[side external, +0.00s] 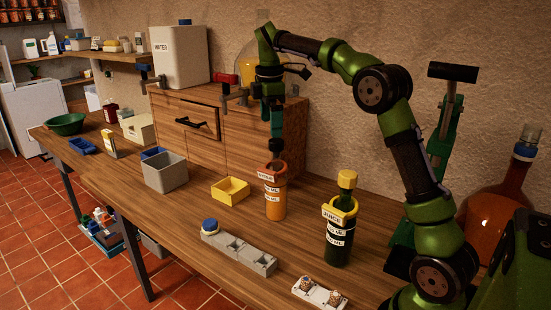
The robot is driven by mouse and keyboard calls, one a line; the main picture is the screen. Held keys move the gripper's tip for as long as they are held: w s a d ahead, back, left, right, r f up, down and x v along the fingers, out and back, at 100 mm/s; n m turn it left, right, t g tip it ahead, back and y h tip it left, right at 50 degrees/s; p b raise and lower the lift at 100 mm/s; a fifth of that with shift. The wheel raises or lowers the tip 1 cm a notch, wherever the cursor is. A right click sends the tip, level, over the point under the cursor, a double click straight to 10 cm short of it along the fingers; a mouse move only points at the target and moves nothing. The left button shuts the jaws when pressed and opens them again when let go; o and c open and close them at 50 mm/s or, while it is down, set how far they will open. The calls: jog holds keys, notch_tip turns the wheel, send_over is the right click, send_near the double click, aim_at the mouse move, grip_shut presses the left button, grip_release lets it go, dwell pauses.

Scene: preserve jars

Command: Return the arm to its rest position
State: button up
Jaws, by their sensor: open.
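My arm reaches from the right side of the side external view, over the table. My gripper (276,150) points straight down, right over the mouth of an orange jar (275,208) with white labels. The fingertips are small and dark here, and I cannot tell whether they touch the jar's rim. I see nothing held. The jar stands upright on the wooden table (215,215).
A dark juice jar (339,250) with a yellow stopper stands right of the orange jar. A yellow bin (230,190), a grey bin (165,173) and a grey block rack (240,252) are nearby. A wooden cabinet (245,128) and large orange flask (495,215) stand behind.

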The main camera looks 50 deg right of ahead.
jog(key=s+a+f+m+t+y, duration=0.1)
jog(key=s+a+f+m+t, duration=0.2)
jog(key=s+a+m, duration=0.4)
jog(key=s+a+f+m+t+y, duration=0.1)
jog(key=s+a+f+m+t, duration=0.2)
jog(key=s+a+m, duration=0.4)
jog(key=s+a, duration=0.4)
jog(key=s, duration=0.5)
jog(key=shift+a+t+y, duration=0.2)
jog(key=shift+t+y, duration=0.1)
jog(key=shift+y, duration=0.1)
